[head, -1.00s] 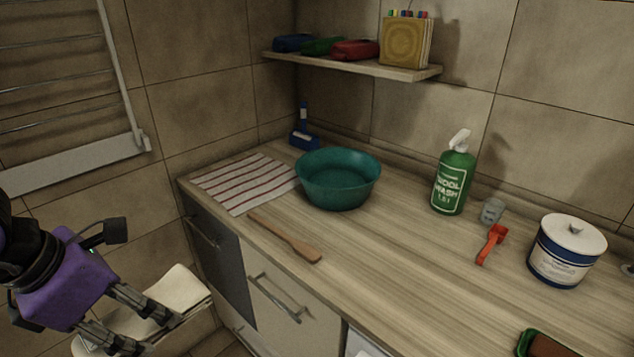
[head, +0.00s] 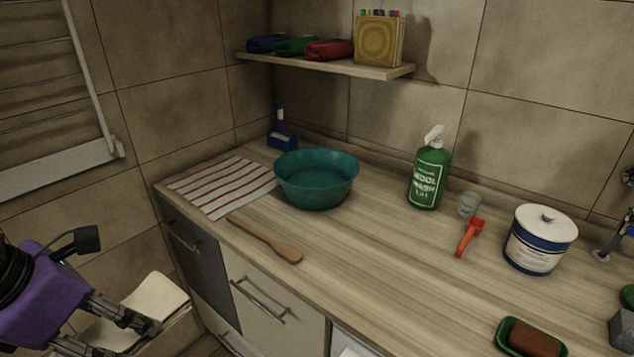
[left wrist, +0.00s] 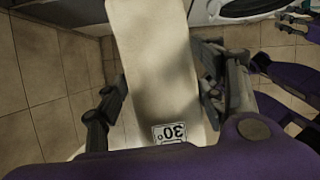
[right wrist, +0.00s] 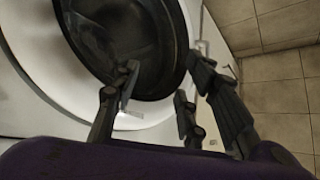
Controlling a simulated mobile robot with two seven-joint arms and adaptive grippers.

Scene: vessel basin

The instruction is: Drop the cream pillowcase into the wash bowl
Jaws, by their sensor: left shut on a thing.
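The cream pillowcase (head: 158,299) hangs low at the left of the head view, beside the counter front and below its top. My left gripper (head: 118,336) is shut on it. In the left wrist view the pillowcase (left wrist: 155,60) runs between the fingers (left wrist: 162,100), with a 30° care label near the palm. The wash bowl (head: 316,180) is teal and stands upright on the counter, to the right of and above my left gripper in the head view. Its visible inside looks empty.
A striped towel (head: 222,187) and a wooden paddle (head: 265,240) lie near the bowl. A green wash bottle (head: 428,178), red scoop (head: 468,238), white tub (head: 540,240) and soap dish (head: 506,340) stand farther right. A washing machine door (right wrist: 125,45) is near my right gripper.

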